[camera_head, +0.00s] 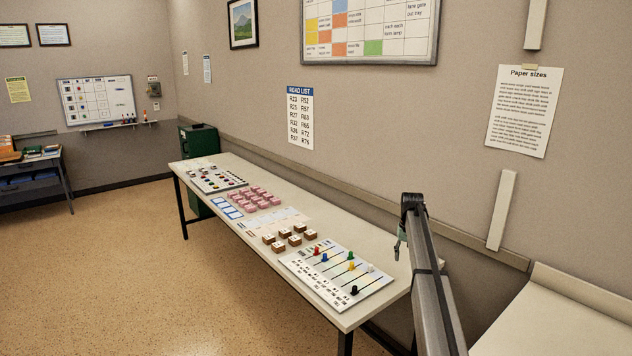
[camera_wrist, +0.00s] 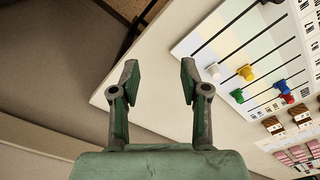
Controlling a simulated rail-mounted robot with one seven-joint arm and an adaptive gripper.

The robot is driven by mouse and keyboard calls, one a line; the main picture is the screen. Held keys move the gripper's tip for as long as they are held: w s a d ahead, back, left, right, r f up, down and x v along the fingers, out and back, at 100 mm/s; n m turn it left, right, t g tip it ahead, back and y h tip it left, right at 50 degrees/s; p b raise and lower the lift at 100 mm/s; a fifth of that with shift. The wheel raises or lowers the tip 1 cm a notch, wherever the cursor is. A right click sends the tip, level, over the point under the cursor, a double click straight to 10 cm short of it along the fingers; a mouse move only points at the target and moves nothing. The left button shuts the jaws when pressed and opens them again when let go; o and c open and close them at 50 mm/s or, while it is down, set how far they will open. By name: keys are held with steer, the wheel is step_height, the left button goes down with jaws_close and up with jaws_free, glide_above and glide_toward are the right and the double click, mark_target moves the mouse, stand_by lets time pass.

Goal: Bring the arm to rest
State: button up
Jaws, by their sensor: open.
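My gripper (camera_wrist: 158,82) is open in the wrist view, with its two dark fingers apart and nothing between them. It hangs over the near end corner of the long pale table (camera_wrist: 150,118). In the head view my arm reaches in from the lower right, and the gripper (camera_head: 399,243) shows only as a small greenish part at the arm's far end. A board with coloured slider knobs (camera_head: 337,270) lies on the table to the left of my arm. The same slider board (camera_wrist: 228,40) shows at the right in the wrist view.
Brown blocks (camera_head: 290,237), pink blocks (camera_head: 259,198) and a board with coloured buttons (camera_head: 217,180) lie further along the table (camera_head: 353,318). A wall runs behind it. A pale surface (camera_head: 560,312) stands at the lower right. The floor at left is clear.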

steer(key=s+a+f+g, duration=0.1)
steer(key=s+a+f, duration=0.2)
steer(key=s+f, duration=0.85)
steer(key=s+a+f, duration=0.4)
steer(key=s+f, duration=0.6)
steer(key=s, duration=0.2)
steer(key=s+a+f+g, duration=0.1)
steer(key=s+a+f, duration=0.2)
steer(key=s+f, duration=0.85)
steer(key=s+a+f+g, duration=0.1)
steer(key=s+a+f, duration=0.1)
steer(key=s, duration=1.3)
steer(key=s+a+f+n+g, duration=0.1)
steer(key=s+f, duration=0.4)
steer(key=s, duration=1)
steer(key=s+a+f+g, duration=0.3)
steer(key=s, duration=1.2)
steer(key=shift+s+a+f+n, duration=0.15)
steer(key=shift+a+n, duration=0.15)
steer(key=shift+a, duration=0.05)
